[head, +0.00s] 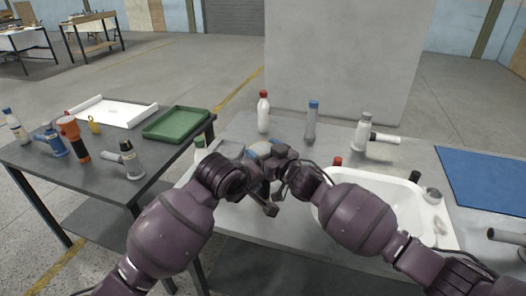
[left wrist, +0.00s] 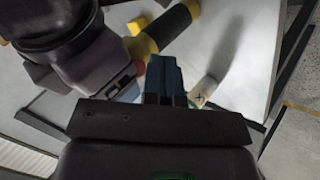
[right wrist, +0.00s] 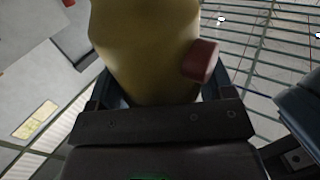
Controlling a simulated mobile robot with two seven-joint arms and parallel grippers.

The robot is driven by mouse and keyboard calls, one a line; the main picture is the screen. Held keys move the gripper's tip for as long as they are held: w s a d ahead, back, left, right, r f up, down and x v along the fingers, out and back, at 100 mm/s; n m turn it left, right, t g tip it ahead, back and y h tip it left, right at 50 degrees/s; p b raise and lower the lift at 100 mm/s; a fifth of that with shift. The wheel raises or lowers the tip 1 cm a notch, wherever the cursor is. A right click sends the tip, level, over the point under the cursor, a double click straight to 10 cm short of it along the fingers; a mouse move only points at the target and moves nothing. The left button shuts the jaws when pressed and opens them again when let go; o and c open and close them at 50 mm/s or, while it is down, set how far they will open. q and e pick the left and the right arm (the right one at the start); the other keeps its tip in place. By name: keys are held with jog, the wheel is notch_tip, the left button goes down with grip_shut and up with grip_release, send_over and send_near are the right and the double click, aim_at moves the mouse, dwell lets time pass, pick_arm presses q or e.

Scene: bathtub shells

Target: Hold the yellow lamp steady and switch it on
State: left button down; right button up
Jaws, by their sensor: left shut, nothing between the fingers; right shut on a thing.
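The yellow lamp (right wrist: 140,40) fills the top of the right wrist view, with a red switch (right wrist: 200,62) sticking out of its side. My right gripper (right wrist: 157,88) is shut around its yellow body. In the left wrist view the lamp (left wrist: 141,46) shows a black middle section and yellow ends, and a bit of the red switch (left wrist: 138,68) shows. My left gripper (left wrist: 163,65) is shut and empty, its fingertips close to the lamp beside the switch; I cannot tell whether they touch. In the head view my arms mostly hide the lamp.
A white basin (head: 440,238) is sunk in the right table, with bottles (head: 263,112) and a blue mat (head: 485,178) around it. A green tray (head: 176,123), a white tray (head: 115,111) and several torches or bottles (head: 72,136) are on the left table.

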pick_arm(q)
jog(key=s, duration=0.1)
jog(key=s+a, duration=0.1)
jog(key=s, duration=0.1)
jog(key=shift+s+a, duration=0.15)
jog(key=shift+s, duration=0.15)
jog(key=shift+f, duration=0.15)
dwell(2.0)
jog(key=s+a+f+n+h, duration=0.1)
jog(key=s+a+f, duration=0.2)
jog(key=f, duration=0.1)
jog(key=r+h, duration=0.1)
jog(key=d+r+n+h, duration=0.1)
jog(key=d+r+n+t+h, duration=0.1)
jog(key=r, duration=0.1)
jog(key=shift+s, duration=0.15)
jog(key=w+d, duration=0.2)
jog(key=w, duration=0.6)
jog(key=shift+w+d, duration=0.2)
jog(key=shift+d, duration=0.2)
jog(key=shift+w, duration=0.25)
dwell(1.9)
